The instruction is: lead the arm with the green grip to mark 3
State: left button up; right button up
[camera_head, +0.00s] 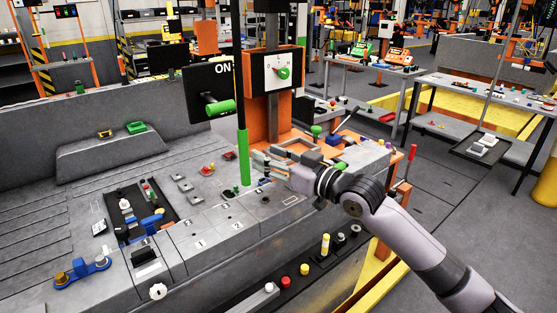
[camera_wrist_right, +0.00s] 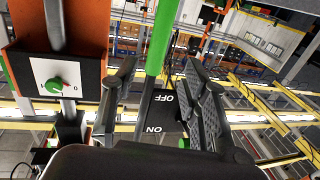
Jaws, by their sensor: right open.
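The green grip (camera_head: 243,158) is an upright green sleeve at the lower end of a dark pole (camera_head: 237,75), hanging over the console (camera_head: 180,235). Small numbered marks lie on the console's sloped front; a mark 1 (camera_head: 200,243) and a mark 2 (camera_head: 237,224) seem readable, and I cannot make out a 3. My right gripper (camera_head: 257,161) is open just right of the grip, its fingers pointing at it. In the right wrist view the green grip (camera_wrist_right: 163,38) shows between the spread fingers (camera_wrist_right: 160,75); contact cannot be told. My left gripper is out of view.
An ON sign panel with a green handle (camera_head: 218,106) stands left of the pole. A dial box (camera_head: 281,71) on an orange post is behind. A blue lever (camera_head: 82,271) and several knobs sit on the console. Work tables (camera_head: 480,92) stand at right.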

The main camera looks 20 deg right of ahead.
jog(key=shift+v, duration=1.2)
